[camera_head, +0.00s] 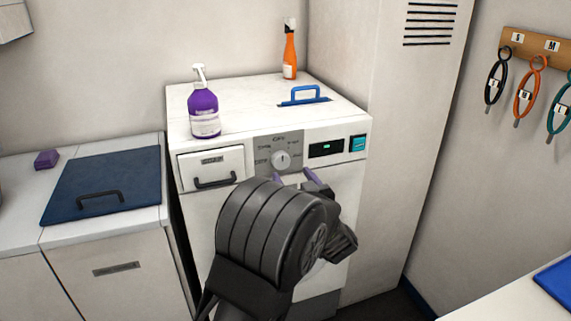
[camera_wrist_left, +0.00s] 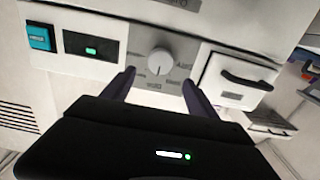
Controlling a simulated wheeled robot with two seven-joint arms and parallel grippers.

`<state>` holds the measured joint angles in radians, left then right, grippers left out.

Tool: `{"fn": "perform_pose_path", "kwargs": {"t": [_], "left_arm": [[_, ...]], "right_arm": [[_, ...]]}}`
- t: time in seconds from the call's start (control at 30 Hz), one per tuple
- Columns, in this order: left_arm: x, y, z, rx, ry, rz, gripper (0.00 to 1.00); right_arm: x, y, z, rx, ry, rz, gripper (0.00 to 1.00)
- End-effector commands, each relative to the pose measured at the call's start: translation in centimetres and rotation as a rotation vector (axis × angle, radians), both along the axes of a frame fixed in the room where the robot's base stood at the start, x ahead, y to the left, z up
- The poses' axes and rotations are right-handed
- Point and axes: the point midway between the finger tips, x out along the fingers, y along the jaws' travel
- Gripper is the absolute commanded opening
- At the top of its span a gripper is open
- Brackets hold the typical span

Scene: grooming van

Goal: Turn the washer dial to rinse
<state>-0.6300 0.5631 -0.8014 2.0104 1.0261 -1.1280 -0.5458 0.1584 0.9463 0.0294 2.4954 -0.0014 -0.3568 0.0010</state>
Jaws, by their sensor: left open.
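The washer (camera_head: 340,180) is a white machine against the back wall. Its dial (camera_head: 281,160) is a round white knob on a grey panel with printed labels around it, too small to read surely. In the left wrist view the dial (camera_wrist_left: 159,62) appears upside down, with a dark mark on its face. My left gripper (camera_head: 292,174) is open and empty just in front of and below the dial. In the left wrist view its two purple-grey fingers (camera_wrist_left: 157,88) stand on either side of the dial, apart from it. My right gripper is not in view.
A display (camera_head: 326,148) and a teal button (camera_head: 358,143) sit right of the dial, a drawer (camera_head: 211,168) left. A counter corner (camera_head: 505,303) is front right.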

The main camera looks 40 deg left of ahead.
Motion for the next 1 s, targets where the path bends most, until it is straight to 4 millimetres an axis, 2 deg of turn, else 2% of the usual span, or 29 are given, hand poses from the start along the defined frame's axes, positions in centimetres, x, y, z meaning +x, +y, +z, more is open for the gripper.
{"fn": "perform_pose_path", "kwargs": {"t": [0.17, 0.53, 0.9, 1.0], "left_arm": [[0.9, 1.4, 0.1, 0.001, 0.0, 0.001, 0.68], [3.9, 5.7, 0.1, 0.001, 0.0, 0.0, 0.68], [4.3, 6.2, 0.0, -0.001, 0.001, -0.002, 0.68], [4.3, 6.2, 0.0, -0.001, 0.001, -0.002, 0.6]], "right_arm": [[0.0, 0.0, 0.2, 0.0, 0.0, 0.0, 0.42], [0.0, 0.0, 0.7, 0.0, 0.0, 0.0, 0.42], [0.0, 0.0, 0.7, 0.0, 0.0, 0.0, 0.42], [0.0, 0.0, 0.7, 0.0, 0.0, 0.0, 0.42]]}}
